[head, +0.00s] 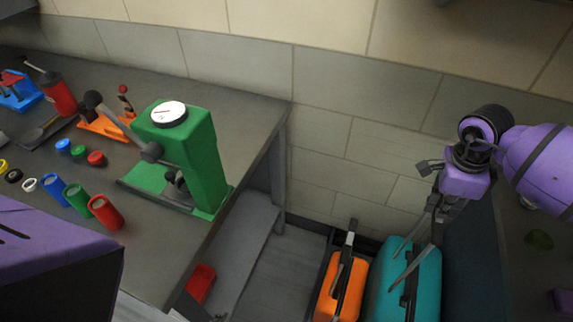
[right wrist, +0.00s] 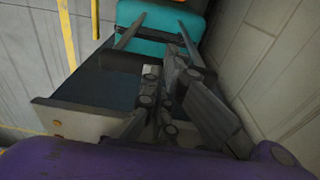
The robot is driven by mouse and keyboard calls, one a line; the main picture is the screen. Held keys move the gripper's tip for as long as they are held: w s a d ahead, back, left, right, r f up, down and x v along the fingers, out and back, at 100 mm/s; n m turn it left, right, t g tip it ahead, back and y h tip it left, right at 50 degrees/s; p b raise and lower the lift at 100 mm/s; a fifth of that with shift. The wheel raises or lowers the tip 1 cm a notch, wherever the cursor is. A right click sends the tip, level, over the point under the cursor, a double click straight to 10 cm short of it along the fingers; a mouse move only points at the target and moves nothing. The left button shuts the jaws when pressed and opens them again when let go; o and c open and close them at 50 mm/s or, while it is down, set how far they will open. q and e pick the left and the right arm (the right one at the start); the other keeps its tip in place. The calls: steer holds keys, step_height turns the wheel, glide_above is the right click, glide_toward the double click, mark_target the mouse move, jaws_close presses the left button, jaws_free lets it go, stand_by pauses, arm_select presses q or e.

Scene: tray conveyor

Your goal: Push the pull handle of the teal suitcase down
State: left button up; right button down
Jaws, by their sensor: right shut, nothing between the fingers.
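The teal suitcase (head: 427,278) stands upright on the floor at the lower right of the head view; its teal shell also shows at the top of the right wrist view (right wrist: 152,47). Two thin grey poles of its pull handle (head: 407,245) slant up from its top, so the handle looks raised. My right gripper (head: 436,208) is shut and empty, at the upper end of the poles. It overlaps the handle's grip, so I cannot tell whether they touch. In the wrist view the gripper (right wrist: 168,88) hides part of the handle. My left gripper is out of view.
An orange suitcase (head: 326,300) with a dark handle stands close left of the teal one. A tiled wall is behind them and a dark panel (head: 475,265) is to the right. The workbench (head: 250,120) at left carries a green press (head: 205,160) and small coloured parts.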

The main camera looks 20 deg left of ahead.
steer(key=b, duration=0.5)
glide_above(391, 274)
step_height(391, 274, down, 13)
step_height(391, 274, down, 21)
steer(key=b, duration=1.2)
steer(key=shift+r, duration=0.15)
steer(key=shift+f+b, duration=0.3)
steer(key=shift+f, duration=0.05)
steer(key=shift+r, duration=0.25)
steer(key=shift+a+r+p, duration=0.25)
steer(key=shift+a, duration=0.35)
steer(key=shift+a+r+p, duration=0.25)
steer(key=shift+a, duration=0.35)
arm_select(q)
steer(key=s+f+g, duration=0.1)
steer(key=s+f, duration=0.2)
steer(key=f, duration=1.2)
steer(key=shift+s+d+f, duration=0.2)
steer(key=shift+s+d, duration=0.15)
arm_select(e)
steer(key=shift+a, duration=0.3)
